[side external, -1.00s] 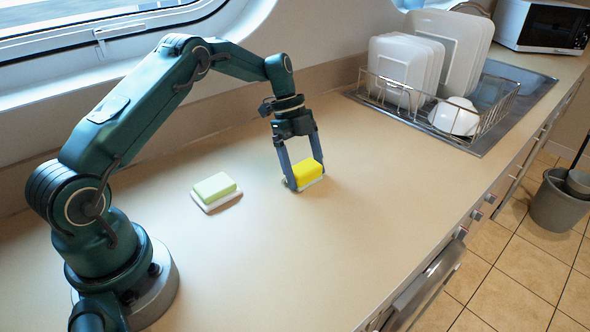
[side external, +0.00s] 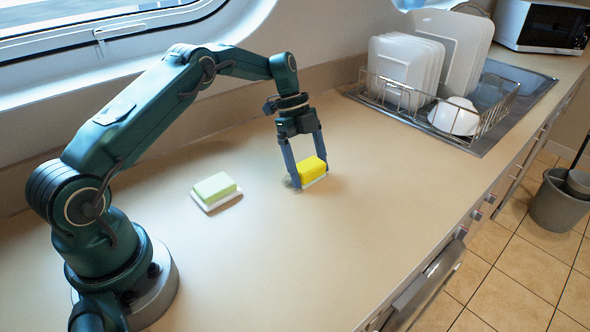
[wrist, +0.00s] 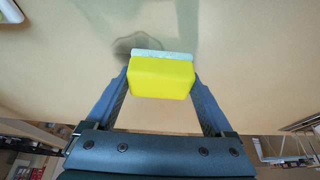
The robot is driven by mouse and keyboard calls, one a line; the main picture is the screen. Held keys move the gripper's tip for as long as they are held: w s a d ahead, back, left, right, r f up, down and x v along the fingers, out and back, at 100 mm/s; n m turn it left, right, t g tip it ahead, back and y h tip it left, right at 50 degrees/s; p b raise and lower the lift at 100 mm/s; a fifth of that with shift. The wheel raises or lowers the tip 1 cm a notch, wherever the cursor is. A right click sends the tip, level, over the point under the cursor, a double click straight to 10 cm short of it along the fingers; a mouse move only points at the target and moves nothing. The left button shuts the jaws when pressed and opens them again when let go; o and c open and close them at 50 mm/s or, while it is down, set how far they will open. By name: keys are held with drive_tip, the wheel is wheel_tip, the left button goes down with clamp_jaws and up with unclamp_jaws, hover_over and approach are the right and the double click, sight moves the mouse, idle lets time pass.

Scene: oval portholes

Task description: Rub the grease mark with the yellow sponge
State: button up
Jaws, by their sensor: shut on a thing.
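The yellow sponge (side external: 312,168) with a pale underside is held between the fingers of my gripper (side external: 308,171), which is shut on it. It sits at the counter surface; whether it presses down is hard to tell. In the wrist view the sponge (wrist: 162,78) fills the space between the fingers, its pale layer at the far edge. The grease mark (wrist: 132,44) is a dark grey smudge on the counter just beyond the sponge, up and left of it; the sponge may hide part of it. In the side view only a faint dark patch shows beside the left fingertip.
A pale green sponge (side external: 216,187) with a white base lies on the counter to the left of my gripper. A wire dish rack (side external: 420,100) with white plates and a bowl stands at the back right. The counter (side external: 300,260) in front is clear, ending at its right edge.

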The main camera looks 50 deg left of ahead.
sight(290, 192)
drive_tip(key=shift+s, duration=2.8)
drive_tip(key=shift+s+a, duration=0.1)
drive_tip(key=shift+s, duration=0.05)
drive_tip(key=shift+a, duration=0.25)
drive_tip(key=shift+w, duration=3.6)
drive_tip(key=shift+s, duration=3.45)
drive_tip(key=shift+s+r, duration=0.15)
wheel_tip(290, 192, up, 8)
